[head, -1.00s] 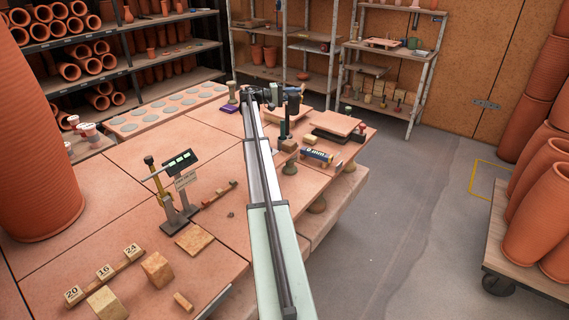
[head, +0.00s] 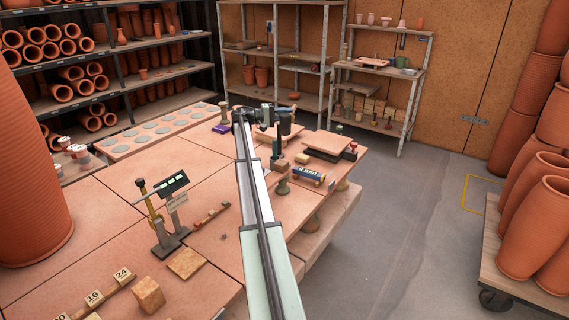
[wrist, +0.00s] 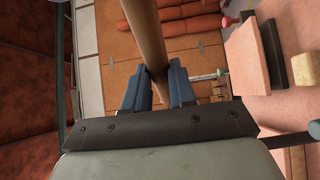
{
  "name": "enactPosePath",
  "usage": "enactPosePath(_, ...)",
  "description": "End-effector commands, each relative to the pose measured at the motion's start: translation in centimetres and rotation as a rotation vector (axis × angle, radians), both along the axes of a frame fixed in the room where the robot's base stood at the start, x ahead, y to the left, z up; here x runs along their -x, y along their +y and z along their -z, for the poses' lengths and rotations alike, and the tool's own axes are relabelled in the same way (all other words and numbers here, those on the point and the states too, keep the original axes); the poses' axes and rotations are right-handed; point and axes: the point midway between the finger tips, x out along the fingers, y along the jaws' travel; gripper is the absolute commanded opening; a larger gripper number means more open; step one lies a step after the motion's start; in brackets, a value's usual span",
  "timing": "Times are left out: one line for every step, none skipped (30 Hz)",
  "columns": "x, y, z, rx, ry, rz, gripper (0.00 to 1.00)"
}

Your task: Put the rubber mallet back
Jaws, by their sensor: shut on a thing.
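In the wrist view my gripper (wrist: 158,82) has its blue fingers shut on a round brown wooden handle (wrist: 146,32), which I take to be the rubber mallet's. The handle runs from between the fingers to the top edge of the picture. The mallet's head does not show in the wrist view. In the head view my gripper (head: 268,116) is small, over the far part of the tiled table (head: 110,215). Parts of my arm and dark shapes crowd there, so I cannot make out the mallet's head.
A blue labelled block (head: 308,173) and a raised board (head: 328,142) lie at the table's far right. Shelves (head: 378,68) line the back wall. A cart of pots (head: 540,266) stands right.

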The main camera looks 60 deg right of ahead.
Motion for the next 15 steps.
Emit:
enactPosePath(0.0, 0.0, -0.1, -0.005, -0.011, 0.001, 0.0)
enactPosePath(0.2, -0.1, -0.1, -0.009, -0.022, 0.002, 0.0)
enactPosePath(0.4, -0.3, -0.2, -0.018, -0.042, 0.005, 0.0)
enactPosePath(0.8, -0.5, -0.2, -0.026, -0.062, 0.009, 0.0)
enactPosePath(1.2, -0.9, -0.3, -0.036, -0.085, 0.014, 0.0)
enactPosePath(2.1, -1.4, -0.3, -0.052, -0.121, 0.024, 0.0)
enactPosePath(3.0, -2.0, -0.3, -0.065, -0.15, 0.034, 0.0)
enactPosePath(4.1, -2.5, -0.3, -0.078, -0.183, 0.045, 0.0)
enactPosePath(5.6, -2.9, -0.2, -0.093, -0.224, 0.06, 0.0)
enactPosePath(6.9, -3.0, -0.2, -0.105, -0.254, 0.07, 0.0)
enactPosePath(8.1, -3.0, -0.2, -0.116, -0.283, 0.079, 0.0)
enactPosePath(9.9, -2.9, -0.1, -0.13, -0.318, 0.09, 0.0)
enactPosePath(11.1, -2.7, 0.0, -0.139, -0.344, 0.098, 0.0)
enactPosePath(12.2, -2.4, 0.2, -0.148, -0.37, 0.105, 0.0)
enactPosePath(13.9, -2.0, 0.6, -0.159, -0.402, 0.113, 0.0)
